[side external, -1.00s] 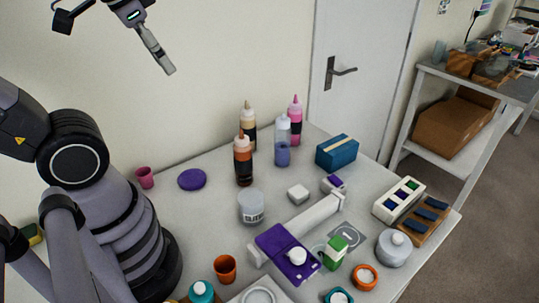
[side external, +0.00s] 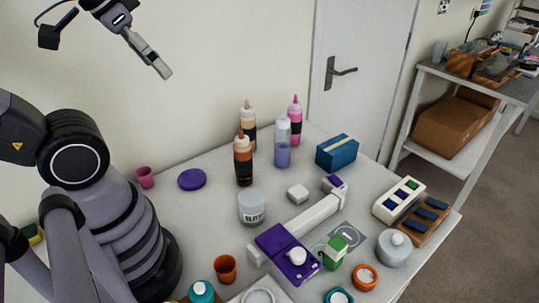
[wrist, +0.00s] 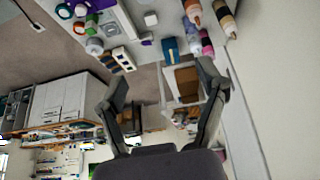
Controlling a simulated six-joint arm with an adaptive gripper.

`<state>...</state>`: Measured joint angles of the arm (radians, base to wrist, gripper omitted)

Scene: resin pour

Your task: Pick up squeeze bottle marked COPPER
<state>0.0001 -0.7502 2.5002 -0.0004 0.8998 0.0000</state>
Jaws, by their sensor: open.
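Several squeeze bottles stand upright at the back of the table. One holds dark brown-orange fluid with an orange nozzle (side external: 243,160), one is tan with a dark band (side external: 248,122), one is pink (side external: 295,122), and one is clear with blue-violet fluid (side external: 282,145). I cannot read COPPER on any of them. In the wrist view the orange-tipped bottle (wrist: 193,11) and the tan bottle (wrist: 224,20) show at the top edge. My gripper (side external: 165,72) is high above the table, left of the bottles and apart from them. In the wrist view its fingers are spread and empty (wrist: 165,83).
A grey jar (side external: 251,208) stands in front of the orange-tipped bottle. A purple disc (side external: 192,179) and magenta cup (side external: 145,177) lie to its left, a blue box (side external: 336,151) to the right. Cups and jars crowd the front. The wall runs behind the table.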

